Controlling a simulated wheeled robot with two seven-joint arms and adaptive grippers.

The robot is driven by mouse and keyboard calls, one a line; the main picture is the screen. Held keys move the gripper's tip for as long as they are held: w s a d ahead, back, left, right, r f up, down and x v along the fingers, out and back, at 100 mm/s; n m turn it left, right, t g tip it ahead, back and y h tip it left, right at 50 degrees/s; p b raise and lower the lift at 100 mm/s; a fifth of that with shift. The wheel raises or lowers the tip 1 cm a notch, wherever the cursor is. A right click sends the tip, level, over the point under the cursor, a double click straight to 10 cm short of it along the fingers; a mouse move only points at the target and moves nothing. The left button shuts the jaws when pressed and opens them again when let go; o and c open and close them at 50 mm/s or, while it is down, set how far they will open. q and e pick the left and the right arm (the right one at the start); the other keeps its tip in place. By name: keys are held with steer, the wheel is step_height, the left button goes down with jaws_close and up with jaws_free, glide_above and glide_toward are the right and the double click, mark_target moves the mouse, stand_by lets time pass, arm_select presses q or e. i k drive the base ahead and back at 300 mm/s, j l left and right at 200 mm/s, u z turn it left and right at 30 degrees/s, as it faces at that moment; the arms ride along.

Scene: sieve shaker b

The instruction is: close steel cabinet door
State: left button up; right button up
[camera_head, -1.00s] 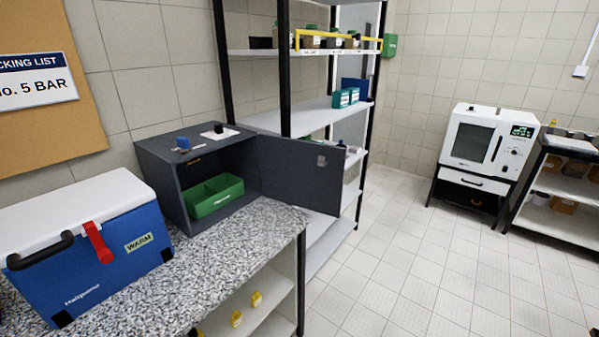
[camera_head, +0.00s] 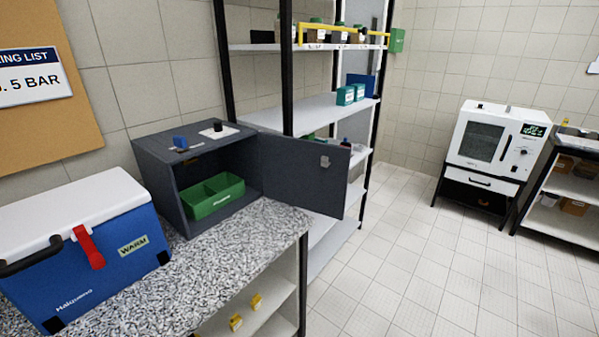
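The dark grey steel cabinet (camera_head: 165,198) stands on the speckled counter against the wall, left of the picture's middle. Its door (camera_head: 300,177) is wide open and swung out to the right, with a small latch plate near its free edge. Inside the cabinet sits a green divided tray (camera_head: 213,196). A blue block and a dark object on a white sheet lie on the cabinet's top. Neither of my grippers is in view.
A blue cool box (camera_head: 95,262) with a white lid stands on the speckled counter (camera_head: 215,275) in front of the cabinet. A black-posted shelf rack (camera_head: 315,115) stands behind the door. The tiled floor (camera_head: 400,255) to the right is clear, with a white oven (camera_head: 490,145) at the far right.

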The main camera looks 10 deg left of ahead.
mark_target(312, 175)
steer(key=i+l+u, duration=0.2)
steer(key=i+u, duration=0.2)
steer(key=i+l+u, duration=0.6)
steer(key=u, duration=0.2)
steer(key=i+l+u, duration=0.25)
steer(key=l+u, duration=0.15)
steer(key=l, duration=0.15)
steer(key=i+l+u, duration=0.15)
steer(key=l+u, duration=0.65)
steer(key=l, duration=0.25)
steer(key=l+u, duration=0.35)
steer(key=l, duration=0.25)
steer(key=k+l+u, duration=0.1)
steer(key=l+u, duration=0.3)
steer(key=l, duration=0.2)
steer(key=k+l+z, duration=0.15)
steer(key=k, duration=0.25)
steer(key=k+l+z, duration=0.15)
steer(key=k, duration=0.2)
